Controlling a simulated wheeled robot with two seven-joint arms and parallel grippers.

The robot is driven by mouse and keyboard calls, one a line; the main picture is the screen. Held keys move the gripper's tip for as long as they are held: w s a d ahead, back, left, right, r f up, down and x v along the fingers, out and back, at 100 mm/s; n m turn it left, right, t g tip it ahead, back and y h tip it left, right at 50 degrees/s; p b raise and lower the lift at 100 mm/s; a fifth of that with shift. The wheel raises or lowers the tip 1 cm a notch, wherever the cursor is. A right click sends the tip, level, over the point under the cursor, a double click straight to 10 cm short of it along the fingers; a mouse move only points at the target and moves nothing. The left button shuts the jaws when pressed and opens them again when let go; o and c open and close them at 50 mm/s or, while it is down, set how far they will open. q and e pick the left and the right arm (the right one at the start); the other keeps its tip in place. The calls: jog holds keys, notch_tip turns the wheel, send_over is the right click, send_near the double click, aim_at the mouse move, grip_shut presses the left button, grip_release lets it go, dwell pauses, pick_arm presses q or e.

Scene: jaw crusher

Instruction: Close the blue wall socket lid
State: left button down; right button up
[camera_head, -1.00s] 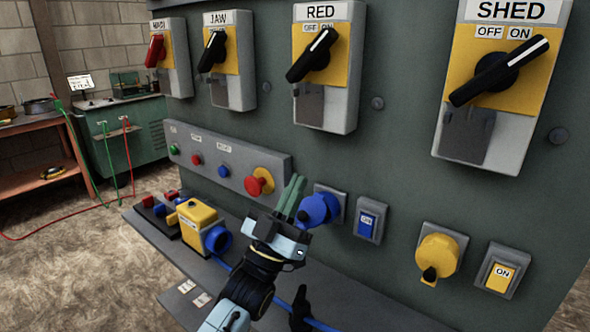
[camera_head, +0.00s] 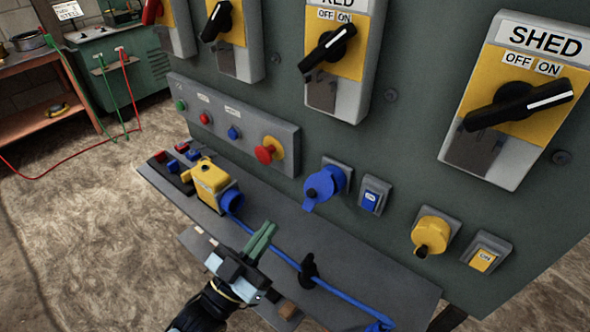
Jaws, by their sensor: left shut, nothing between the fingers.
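The blue wall socket (camera_head: 340,178) sits on the grey panel, left of a small blue switch. Its round blue lid (camera_head: 320,187) appears to lie over the socket's front, with a tab pointing down and left; whether it is fully seated I cannot tell. My left gripper (camera_head: 264,236) is shut and empty, with its green fingers together. It is below and left of the socket, over the ledge and apart from the lid. My right gripper is not in view.
A yellow plug box (camera_head: 208,182) with a blue end stands on the grey ledge (camera_head: 365,272). A blue cable (camera_head: 285,256) runs along it past a black upright piece (camera_head: 308,268). A yellow socket (camera_head: 430,232), a red button (camera_head: 267,153) and large black rotary switches are on the panel.

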aim_at(314, 192)
pick_arm(q)
jog(key=w+d, duration=0.6)
jog(key=w, duration=0.2)
jog(key=shift+w+d+r, duration=0.15)
jog(key=shift+d+r, duration=0.05)
jog(key=shift+d, duration=0.05)
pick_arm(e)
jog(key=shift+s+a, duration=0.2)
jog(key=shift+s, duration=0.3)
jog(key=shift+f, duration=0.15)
